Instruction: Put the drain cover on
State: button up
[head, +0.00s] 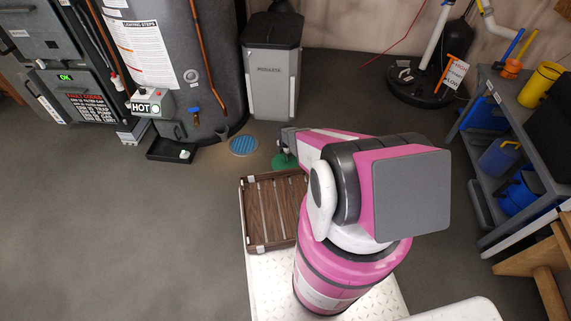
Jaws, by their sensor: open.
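A round blue striped disc (243,146) with a pale rim lies at floor level in front of the tank. It looks like the floor drain, though I cannot tell whether the stripes are a grate. A green round piece (284,162), possibly the drain cover, lies to its right, just beyond the wooden tray. My gripper (284,152) is open and reaches down at the green piece. It hides part of that piece, and I cannot tell whether they touch.
The slatted brown wooden tray (247,228) is beside my arm. A grey tank (190,60) and a grey bin (273,85) stand behind. A small black tray (170,152) lies left of the blue disc. A shelf (481,170) stands right. The left floor is clear.

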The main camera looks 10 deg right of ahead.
notch_tip(320, 180, down, 2)
grip_shut()
jog(key=shift+r, duration=0.2)
